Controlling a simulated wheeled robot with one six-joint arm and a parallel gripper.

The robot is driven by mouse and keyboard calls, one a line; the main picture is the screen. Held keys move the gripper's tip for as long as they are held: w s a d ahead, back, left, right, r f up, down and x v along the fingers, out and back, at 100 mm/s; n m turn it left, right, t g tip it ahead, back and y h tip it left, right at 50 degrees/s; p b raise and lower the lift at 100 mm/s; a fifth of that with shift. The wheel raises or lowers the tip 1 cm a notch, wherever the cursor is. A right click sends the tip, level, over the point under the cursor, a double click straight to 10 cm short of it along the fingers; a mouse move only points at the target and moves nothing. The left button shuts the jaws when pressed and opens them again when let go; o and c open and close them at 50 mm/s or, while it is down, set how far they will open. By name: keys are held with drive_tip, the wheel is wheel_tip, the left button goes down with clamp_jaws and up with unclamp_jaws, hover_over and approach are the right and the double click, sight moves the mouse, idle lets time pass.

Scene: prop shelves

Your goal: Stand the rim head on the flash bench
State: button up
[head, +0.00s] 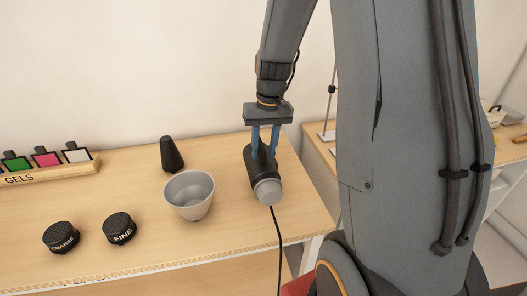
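The rim head is a black cylinder (261,168) with a pale grey round end (268,191) facing the front. It lies tilted rather than upright, over the right end of the flash bench (140,195). A black cable runs from it down past the bench's front edge. My gripper (265,150) comes from above, with its two blue fingers close together on the head's upper back part. It looks shut on the head, though the fingertips are partly hidden. I cannot tell whether the head touches the bench top.
Left of the head are a grey bowl (189,195), a black cone (172,154), and round caps marked COARSE (61,237) and FINE (120,228). A GELS rack (50,171) stands at the back left. Another bench (512,148) is at the right, behind my arm.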

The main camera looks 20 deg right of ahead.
wheel_tip(320, 180, up, 10)
drive_tip(key=b, duration=0.3)
drive_tip(key=s+a+f+n, duration=0.1)
drive_tip(key=s+a+f, duration=0.3)
drive_tip(key=s+f, duration=0.1)
drive_tip(key=s+a+f+n+t, duration=0.1)
drive_tip(key=s+a+f, duration=0.3)
drive_tip(key=s, duration=0.4)
drive_tip(key=shift+s+a+f+h, duration=0.25)
drive_tip(key=shift+f+h, duration=0.15)
drive_tip(key=shift+f, duration=0.35)
